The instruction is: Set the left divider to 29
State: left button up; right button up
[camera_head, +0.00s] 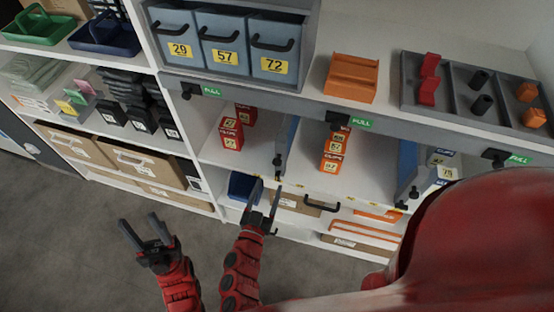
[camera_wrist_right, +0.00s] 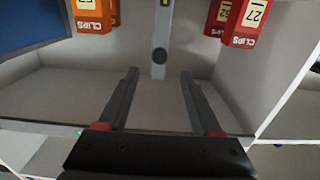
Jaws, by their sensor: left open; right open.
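The left divider (camera_head: 287,138) is an upright blue-grey panel on the shelf, between red and orange CLIPS boxes. Its dark round knob is at its front lower edge; in the right wrist view the divider (camera_wrist_right: 161,30) shows end-on with this knob. My right gripper (camera_head: 265,194) is open, in front of and below the knob. In the wrist view the knob lies beyond and roughly centred between the fingertips (camera_wrist_right: 160,75), with nothing held. My left gripper (camera_head: 138,220) is open and empty over the floor. The scale along the shelf edge is too small to read.
Red boxes (camera_head: 231,134) stand left of the divider, orange boxes (camera_head: 334,152) right of it. A second divider (camera_head: 405,165) stands further right. A blue bin (camera_head: 241,186) and a drawer with a black handle (camera_head: 318,204) lie below. Shelf space beside the divider is bare.

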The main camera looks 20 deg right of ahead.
aim_at(276, 164)
jog(key=p+x, duration=0.1)
jog(key=x, duration=0.9)
jog(key=shift+w+d+p, duration=0.1)
jog(key=shift+d+p, duration=0.05)
jog(key=shift+p, duration=0.25)
grip_shut()
dwell(0.7)
